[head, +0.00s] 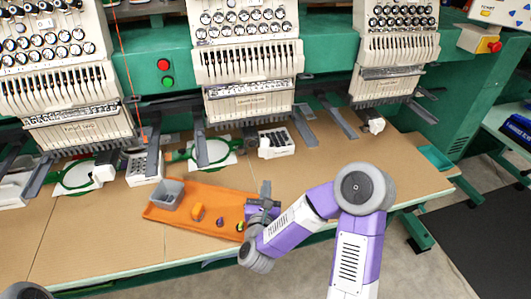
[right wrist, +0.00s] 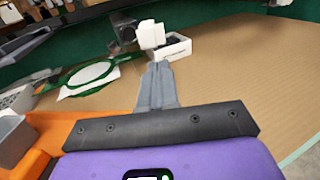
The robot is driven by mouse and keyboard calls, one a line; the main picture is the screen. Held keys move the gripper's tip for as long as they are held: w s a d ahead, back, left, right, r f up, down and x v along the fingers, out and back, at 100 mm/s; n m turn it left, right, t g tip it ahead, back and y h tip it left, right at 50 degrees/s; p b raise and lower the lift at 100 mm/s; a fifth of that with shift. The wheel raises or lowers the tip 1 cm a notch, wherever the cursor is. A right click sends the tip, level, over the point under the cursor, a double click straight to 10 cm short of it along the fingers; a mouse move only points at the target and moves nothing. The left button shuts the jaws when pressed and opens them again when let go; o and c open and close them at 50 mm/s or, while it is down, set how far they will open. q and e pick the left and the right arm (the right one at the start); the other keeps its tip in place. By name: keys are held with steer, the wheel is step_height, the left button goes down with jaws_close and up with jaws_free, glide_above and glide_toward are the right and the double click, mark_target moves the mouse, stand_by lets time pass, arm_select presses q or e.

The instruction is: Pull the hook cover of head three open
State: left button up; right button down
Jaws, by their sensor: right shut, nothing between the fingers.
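Three embroidery heads show in the head view: left (head: 75,128), middle (head: 248,105) and right (head: 385,86). I cannot read which is head three. A small white block, possibly a hook cover, sits under the right head (head: 376,125); another is beside the left hoop (head: 102,173). In the right wrist view a white block (right wrist: 151,36) on a dark mount stands beyond my fingertips, apart from them. My left gripper is not in view.
White trays (head: 277,143) and green hoops (head: 212,152) stand along the machine. Dark arms jut over the table. The brown tabletop (head: 400,165) is clear at right.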

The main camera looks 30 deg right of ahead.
mark_target(273, 152)
arm_select(q)
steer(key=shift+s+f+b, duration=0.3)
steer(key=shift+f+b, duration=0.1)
steer(key=shift+b, duration=0.05)
arm_select(e)
steer(key=x, duration=1.2)
steer(key=shift+w+d, duration=0.2)
steer(key=shift+d, duration=0.2)
